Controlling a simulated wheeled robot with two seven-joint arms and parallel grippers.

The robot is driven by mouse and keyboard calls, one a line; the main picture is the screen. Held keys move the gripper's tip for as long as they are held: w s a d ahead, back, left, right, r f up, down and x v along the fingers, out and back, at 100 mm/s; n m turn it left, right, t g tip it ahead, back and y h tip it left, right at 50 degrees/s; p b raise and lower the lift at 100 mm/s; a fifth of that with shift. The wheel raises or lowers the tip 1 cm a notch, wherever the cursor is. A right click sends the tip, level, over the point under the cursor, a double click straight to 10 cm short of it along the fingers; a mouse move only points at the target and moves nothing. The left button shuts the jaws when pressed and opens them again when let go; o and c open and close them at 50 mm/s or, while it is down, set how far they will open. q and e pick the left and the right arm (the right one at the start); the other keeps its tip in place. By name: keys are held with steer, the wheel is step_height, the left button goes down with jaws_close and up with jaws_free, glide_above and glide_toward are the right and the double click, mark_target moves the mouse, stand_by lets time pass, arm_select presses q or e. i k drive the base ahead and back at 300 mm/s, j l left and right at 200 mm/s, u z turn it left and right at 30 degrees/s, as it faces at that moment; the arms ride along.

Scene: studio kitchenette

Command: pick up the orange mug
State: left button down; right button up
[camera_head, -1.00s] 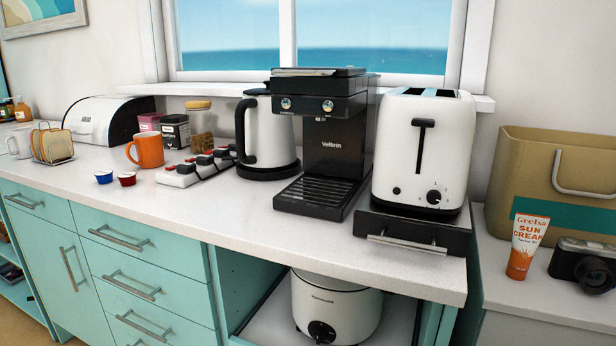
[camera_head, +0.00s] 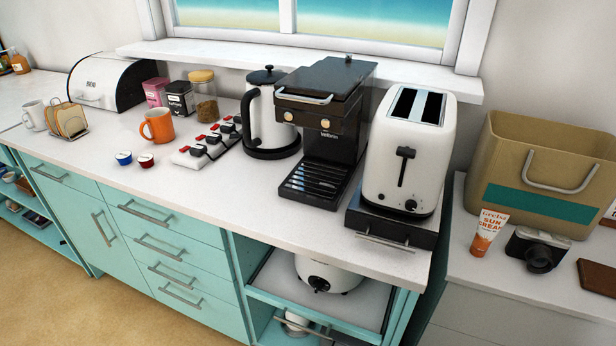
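The orange mug (camera_head: 158,126) stands upright on the white countertop (camera_head: 225,190), left of the middle, with its handle toward the left. A blue capsule (camera_head: 124,158) and a red capsule (camera_head: 146,160) lie on the counter in front of it. Neither of my grippers shows in the head view.
A power strip with plugs (camera_head: 209,143) lies right of the mug. Behind stand a pink box, a black tin (camera_head: 179,98) and a jar (camera_head: 203,95). A toast rack (camera_head: 67,121) is to the left. The kettle (camera_head: 267,115), coffee machine (camera_head: 325,125) and toaster (camera_head: 408,150) fill the right.

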mark_target(159, 121)
steer(key=i+j, duration=0.1)
steer(key=j, duration=0.45)
steer(key=i+j, duration=0.15)
steer(key=j, duration=0.35)
steer(key=i+j+z, duration=0.1)
steer(key=j, duration=0.45)
steer(key=i+j, duration=0.1)
steer(key=j, duration=0.45)
